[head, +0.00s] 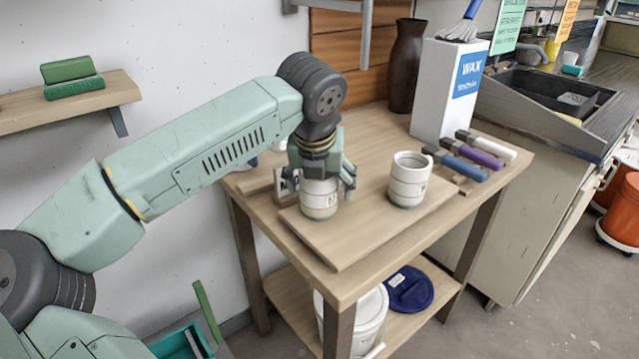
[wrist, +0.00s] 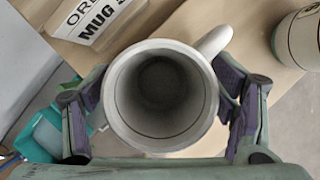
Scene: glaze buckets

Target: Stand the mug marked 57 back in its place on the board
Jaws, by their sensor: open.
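A white mug (head: 319,203) with a small dark mark stands upright on the wooden board (head: 345,252), near its left end. I cannot read the mark's number. My gripper (head: 320,183) is over this mug, pointing down, with its fingers open on either side. In the wrist view I look straight into the empty mug (wrist: 160,140), between the purple-padded fingers; its handle points to the upper right. A second white mug (head: 409,180), also marked unreadably, stands on the board to the right. It shows partly at the wrist view's right edge (wrist: 302,40).
A sign (wrist: 92,22) reading partly "MUG" lies beside the gripped-around mug. Behind stand a white WAX box (head: 445,95) and a dark vase (head: 406,65). Several coloured-handled tools (head: 475,152) lie at the right. The board's front is clear.

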